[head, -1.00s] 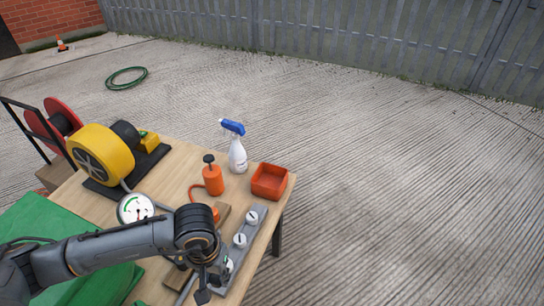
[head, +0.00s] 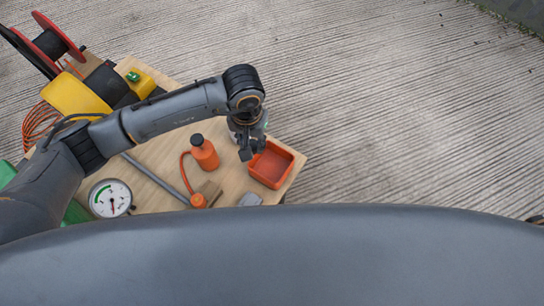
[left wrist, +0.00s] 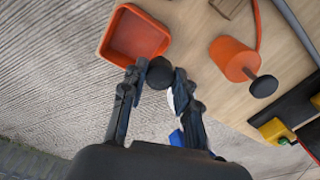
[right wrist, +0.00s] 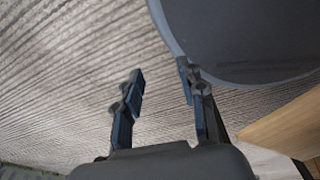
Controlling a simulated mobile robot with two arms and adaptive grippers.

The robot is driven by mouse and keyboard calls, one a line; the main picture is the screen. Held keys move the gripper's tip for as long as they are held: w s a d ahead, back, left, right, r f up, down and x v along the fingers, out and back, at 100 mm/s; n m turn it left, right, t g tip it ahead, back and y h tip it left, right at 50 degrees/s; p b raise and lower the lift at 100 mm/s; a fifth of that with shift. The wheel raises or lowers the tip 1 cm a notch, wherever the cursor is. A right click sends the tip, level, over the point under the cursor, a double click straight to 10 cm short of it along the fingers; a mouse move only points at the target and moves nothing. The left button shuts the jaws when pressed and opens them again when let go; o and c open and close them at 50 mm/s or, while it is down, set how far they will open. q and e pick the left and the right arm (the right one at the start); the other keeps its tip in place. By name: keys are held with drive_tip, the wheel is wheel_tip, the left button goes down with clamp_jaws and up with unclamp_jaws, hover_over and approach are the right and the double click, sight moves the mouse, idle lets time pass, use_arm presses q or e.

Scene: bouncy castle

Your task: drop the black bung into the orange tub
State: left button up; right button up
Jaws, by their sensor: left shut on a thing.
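The orange tub (head: 271,166) is an open, square box near the right corner of the wooden table. In the left wrist view the tub (left wrist: 137,35) lies just ahead and left of the fingertips and looks empty. My left gripper (head: 247,150) is shut on the black bung (left wrist: 160,73), a small dark round piece between its fingertips. The gripper is above the table, beside the tub's far left corner in the head view, where the bung is hard to make out. My right gripper (right wrist: 160,72) is open and empty, off the table.
An orange pump bottle (head: 204,154) with a black top stands left of the tub.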

use_arm(q)
drive_tip(key=shift+m, duration=0.5)
drive_tip(key=d+f, duration=0.1)
drive_tip(key=d+f+b, duration=0.1)
drive_tip(key=f, duration=0.1)
drive_tip(key=d+f+b, duration=0.1)
drive_tip(key=shift+w+d+f, duration=0.1)
drive_tip(key=shift+w+f, duration=0.05)
drive_tip(key=shift+w, duration=0.25)
use_arm(e)
drive_tip(key=shift+s+a+f, duration=0.3)
drive_tip(key=shift+s+f, duration=0.3)
drive_tip(key=shift+f, duration=0.2)
drive_tip(key=shift+s+d, duration=0.1)
use_arm(q)
drive_tip(key=o, duration=1)
use_arm(e)
drive_tip(key=shift+s+d, duration=0.1)
drive_tip(key=shift+s, duration=0.1)
use_arm(q)
wheel_tip(320, 180, up, 12)
use_arm(e)
drive_tip(key=shift+w, duration=0.1)
